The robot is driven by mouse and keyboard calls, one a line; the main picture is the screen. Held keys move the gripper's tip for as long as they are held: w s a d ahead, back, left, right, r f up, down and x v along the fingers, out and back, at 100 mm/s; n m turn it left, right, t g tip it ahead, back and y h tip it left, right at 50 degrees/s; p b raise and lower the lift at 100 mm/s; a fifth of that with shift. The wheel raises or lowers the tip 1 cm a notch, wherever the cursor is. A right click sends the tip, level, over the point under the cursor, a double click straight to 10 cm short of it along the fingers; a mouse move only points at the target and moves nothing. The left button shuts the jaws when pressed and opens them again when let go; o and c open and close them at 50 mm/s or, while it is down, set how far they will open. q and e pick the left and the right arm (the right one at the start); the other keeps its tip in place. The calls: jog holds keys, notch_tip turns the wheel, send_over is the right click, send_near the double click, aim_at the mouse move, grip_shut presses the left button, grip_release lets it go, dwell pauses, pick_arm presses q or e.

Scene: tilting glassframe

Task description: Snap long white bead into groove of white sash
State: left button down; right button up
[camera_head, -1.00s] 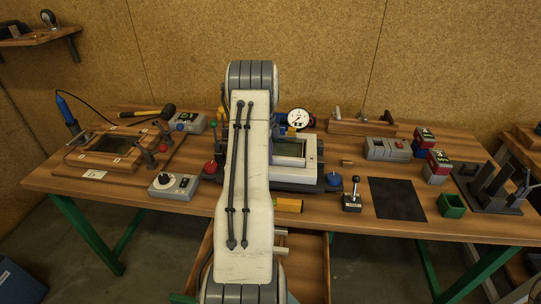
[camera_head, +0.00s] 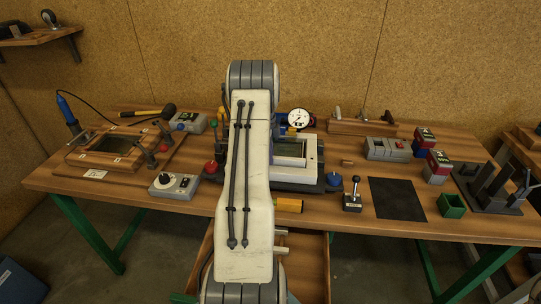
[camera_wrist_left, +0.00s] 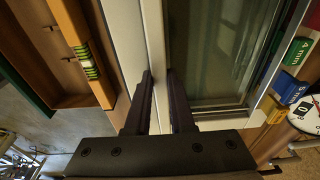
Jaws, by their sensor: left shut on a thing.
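The white sash (camera_head: 313,158) lies on a dark fixture at the middle of the bench, partly hidden by my left arm. In the left wrist view the sash's glass (camera_wrist_left: 215,50) is right of the fingers. My left gripper (camera_wrist_left: 160,76) is shut on a long white strip, which appears to be the long white bead (camera_wrist_left: 154,30). The bead runs along the sash edge, close beside the frame. I cannot tell whether it sits in the groove. The left gripper's fingers are hidden behind my arm in the head view. My right gripper is not in view.
A dial gauge (camera_head: 298,118) stands behind the sash. A control box (camera_head: 174,186) and red knob (camera_head: 210,168) are to the left. A blue knob (camera_head: 333,180) and joystick (camera_head: 352,194) are to the right. An open drawer (camera_wrist_left: 75,62) lies below the bench edge.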

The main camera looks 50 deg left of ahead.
pick_arm(q)
jog(key=shift+f, duration=0.25)
jog(key=shift+r, duration=0.1)
dwell(0.3)
jog(key=shift+r, duration=0.2)
jog(key=c, duration=0.7)
grip_release()
jog(key=r, duration=0.3)
jog(key=r+b, duration=0.1)
jog(key=r, duration=0.2)
jog(key=a+r, duration=0.1)
jog(key=r, duration=0.2)
jog(key=shift+s+b, duration=0.35)
jog(key=shift+r, duration=0.7)
